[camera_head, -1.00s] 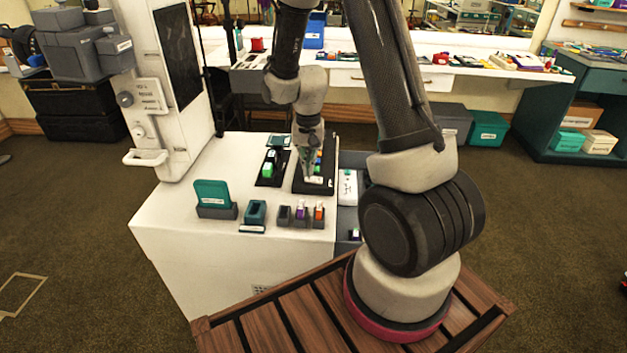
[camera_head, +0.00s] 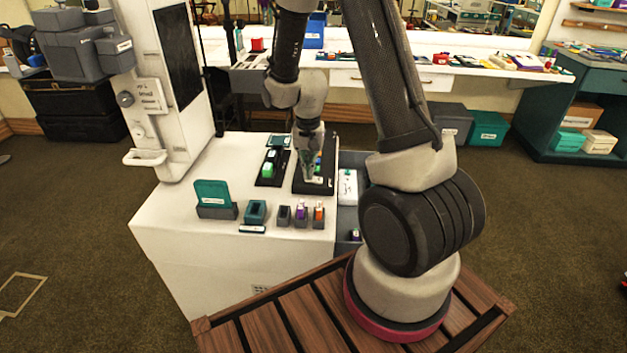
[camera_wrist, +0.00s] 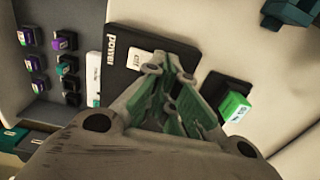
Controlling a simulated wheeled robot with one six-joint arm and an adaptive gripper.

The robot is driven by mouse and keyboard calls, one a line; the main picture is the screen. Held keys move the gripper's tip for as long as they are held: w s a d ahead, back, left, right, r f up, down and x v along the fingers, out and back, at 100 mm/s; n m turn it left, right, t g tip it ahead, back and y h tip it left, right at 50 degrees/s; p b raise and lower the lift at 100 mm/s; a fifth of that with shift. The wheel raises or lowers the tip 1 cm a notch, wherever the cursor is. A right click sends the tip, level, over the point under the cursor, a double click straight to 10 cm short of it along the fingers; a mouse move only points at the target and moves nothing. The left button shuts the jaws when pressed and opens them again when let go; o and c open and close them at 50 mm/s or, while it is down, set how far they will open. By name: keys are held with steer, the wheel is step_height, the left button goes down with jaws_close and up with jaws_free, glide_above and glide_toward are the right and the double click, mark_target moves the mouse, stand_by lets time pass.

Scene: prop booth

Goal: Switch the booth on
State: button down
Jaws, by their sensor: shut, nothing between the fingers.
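The black power panel (camera_wrist: 128,62) lies on the white booth counter, with "power" printed along one edge and a small white plate (camera_wrist: 135,61) that seems to read "off". It also shows in the head view (camera_head: 301,183). My gripper (camera_wrist: 170,82) is shut and empty. It points down over the panel and hides much of its middle, including whatever switch is there. In the head view my gripper (camera_head: 309,178) is at the panel's near part; I cannot tell whether the tips touch it.
Beside the panel is a black holder with a green block (camera_head: 267,171), also in the wrist view (camera_wrist: 234,106). A grey tray (camera_wrist: 55,70) with several small coloured pieces lies on the other side. A teal card stand (camera_head: 212,195) and small holders line the counter's front. The booth column (camera_head: 165,90) rises at left.

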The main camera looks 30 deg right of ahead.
steer(key=shift+f, duration=0.7)
stand_by(0.3)
steer(key=shift+r, duration=3.55)
steer(key=shift+s+n, duration=0.2)
steer(key=shift+n, duration=0.1)
steer(key=s+d+r+n+t, duration=0.1)
steer(key=s+r+n+t, duration=0.3)
steer(key=s+r, duration=1.8)
steer(key=shift+r+n, duration=0.2)
steer(key=shift+n, duration=0.9)
